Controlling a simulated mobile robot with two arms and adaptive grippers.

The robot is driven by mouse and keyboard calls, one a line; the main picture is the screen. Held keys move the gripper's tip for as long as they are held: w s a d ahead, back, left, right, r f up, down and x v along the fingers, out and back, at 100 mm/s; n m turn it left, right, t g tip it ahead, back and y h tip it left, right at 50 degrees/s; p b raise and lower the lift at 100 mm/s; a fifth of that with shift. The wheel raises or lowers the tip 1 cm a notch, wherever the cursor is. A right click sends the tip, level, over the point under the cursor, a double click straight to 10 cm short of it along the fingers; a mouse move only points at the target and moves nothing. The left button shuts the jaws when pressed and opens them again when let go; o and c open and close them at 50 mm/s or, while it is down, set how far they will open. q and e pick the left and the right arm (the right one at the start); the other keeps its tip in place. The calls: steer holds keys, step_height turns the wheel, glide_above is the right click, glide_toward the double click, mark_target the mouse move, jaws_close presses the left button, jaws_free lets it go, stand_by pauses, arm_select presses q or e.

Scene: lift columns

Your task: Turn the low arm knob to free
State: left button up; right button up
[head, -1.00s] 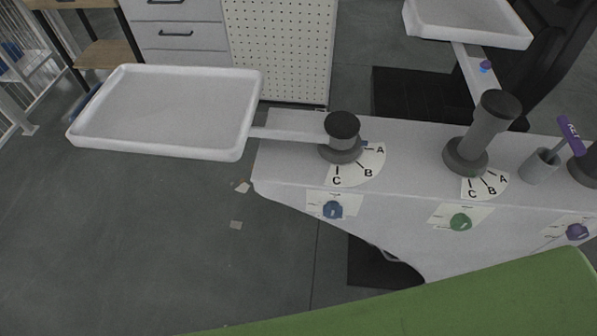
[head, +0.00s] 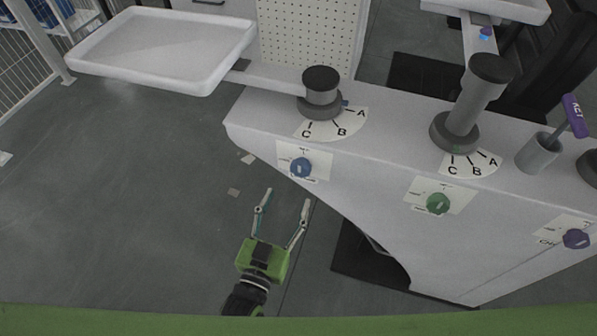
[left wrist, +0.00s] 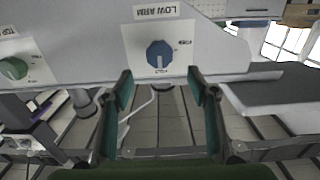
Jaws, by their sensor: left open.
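The low arm knob is blue (head: 301,167), on a white plate on the column base's front face. In the left wrist view the same blue knob (left wrist: 160,54) sits upper middle, below an upside-down "LOW ARM" label (left wrist: 157,11). Its white pointer mark points down in that view. The small position words on the plate are too small to read surely. My left gripper (head: 287,197) is open and empty, below the knob in the head view and apart from it. In the left wrist view its fingers (left wrist: 160,88) stand either side below the knob. My right gripper is out of view.
A green knob (head: 438,203) and a purple knob (head: 575,239) sit farther right on the same face. Above are a dark post (head: 321,92) with an A-B-C dial (head: 341,124) and a white tray (head: 160,48) on an arm.

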mark_target(299, 172)
arm_select(q)
steer(key=x, duration=0.9)
steer(key=shift+w+d+f, duration=0.1)
steer(key=shift+w, duration=0.2)
steer(key=c, duration=1.1)
